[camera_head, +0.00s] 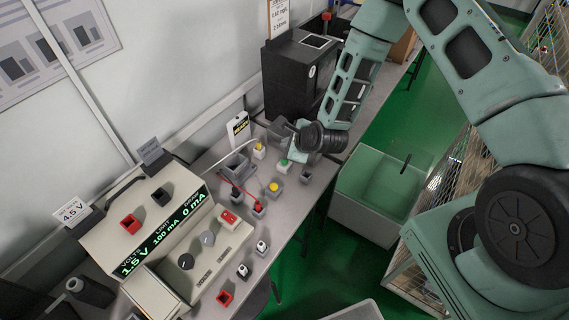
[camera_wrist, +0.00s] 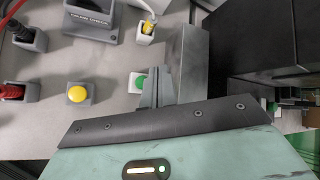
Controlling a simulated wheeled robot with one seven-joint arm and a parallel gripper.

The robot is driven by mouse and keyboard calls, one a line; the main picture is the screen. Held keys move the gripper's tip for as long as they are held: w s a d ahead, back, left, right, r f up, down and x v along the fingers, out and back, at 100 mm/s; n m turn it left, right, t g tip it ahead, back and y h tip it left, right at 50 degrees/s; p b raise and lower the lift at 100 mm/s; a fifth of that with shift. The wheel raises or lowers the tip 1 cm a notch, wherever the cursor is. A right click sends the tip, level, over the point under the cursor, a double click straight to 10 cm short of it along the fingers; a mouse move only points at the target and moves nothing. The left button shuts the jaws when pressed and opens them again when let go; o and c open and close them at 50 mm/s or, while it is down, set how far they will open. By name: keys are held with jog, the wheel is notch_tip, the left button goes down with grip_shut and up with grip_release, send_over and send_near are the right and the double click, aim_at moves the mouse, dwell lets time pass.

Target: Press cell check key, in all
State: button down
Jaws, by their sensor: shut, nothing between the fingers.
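In the wrist view, a green button (camera_wrist: 140,82) on a white base sits right beside my shut gripper (camera_wrist: 156,78), whose fingers partly cover it. Whether they touch it I cannot tell. A yellow round button (camera_wrist: 77,94) on a grey base lies to its left. In the head view, the green button (camera_head: 283,162) and the yellow button (camera_head: 273,187) stand on the bench below my wrist. I cannot read a label that tells which is the cell check key. My gripper holds nothing.
A cream power unit (camera_head: 135,228) with a green display reading 1.5 V stands at the left. A black box (camera_head: 300,75) stands at the back. A pale green bin (camera_head: 375,195) stands beyond the bench's right edge.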

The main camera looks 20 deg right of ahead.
aim_at(287, 163)
notch_tip(287, 163, down, 5)
jog(key=b, duration=0.3)
dwell(1.9)
jog(key=shift+f+b, duration=0.35)
jog(key=shift+f+b, duration=0.4)
jog(key=shift+f, duration=0.05)
dwell(0.6)
dwell(0.3)
jog(key=shift+r+p, duration=0.65)
jog(key=shift+r, duration=0.3)
jog(key=shift+r+p, duration=1.75)
jog(key=shift+r, duration=0.8)
